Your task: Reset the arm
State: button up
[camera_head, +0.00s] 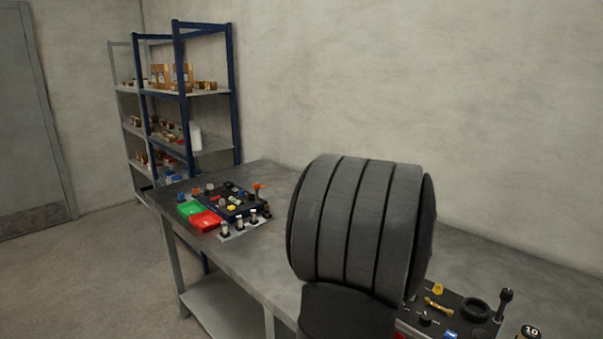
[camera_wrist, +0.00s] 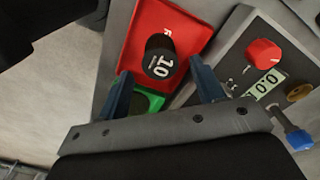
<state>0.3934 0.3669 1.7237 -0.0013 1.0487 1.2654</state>
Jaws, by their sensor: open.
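In the wrist view, my gripper (camera_wrist: 160,82) is open, with its two blue fingers apart. A black cylinder (camera_wrist: 158,50) marked "10" shows between and just beyond the fingertips. It appears to stand in a red tray (camera_wrist: 140,25); I cannot tell whether the fingers touch it. A part of a green tray (camera_wrist: 150,101) shows below it, between the fingers. In the head view, a large dark grey ribbed part, which looks like my arm, blocks the middle, and my gripper cannot be made out there.
A grey workbench (camera_head: 240,258) runs along the wall. Another panel (camera_head: 460,318) stands at the right. Blue shelving (camera_head: 235,100) stands behind. The wrist view shows a red knob (camera_wrist: 263,52) nearby.

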notch_tip(320, 180, down, 3)
jog(key=shift+r, duration=0.2)
notch_tip(320, 180, up, 11)
notch_tip(320, 180, down, 12)
jog(key=shift+f, duration=0.2)
jog(key=r, duration=0.5)
jog(key=shift+s+d+r, duration=0.1)
jog(key=shift+s+d, duration=0.15)
jog(key=shift+s, duration=0.05)
jog(key=s+d+r, duration=0.7)
jog(key=s, duration=0.2)
jog(key=w+d+r, duration=0.1)
jog(key=w+d, duration=0.6)
jog(key=d, duration=0.3)
jog(key=w+d+r, duration=0.2)
jog(key=w+d, duration=0.5)
jog(key=d, duration=0.3)
jog(key=shift+m, duration=0.3)
jog(key=f, duration=0.7)
jog(key=shift+s+a, duration=0.2)
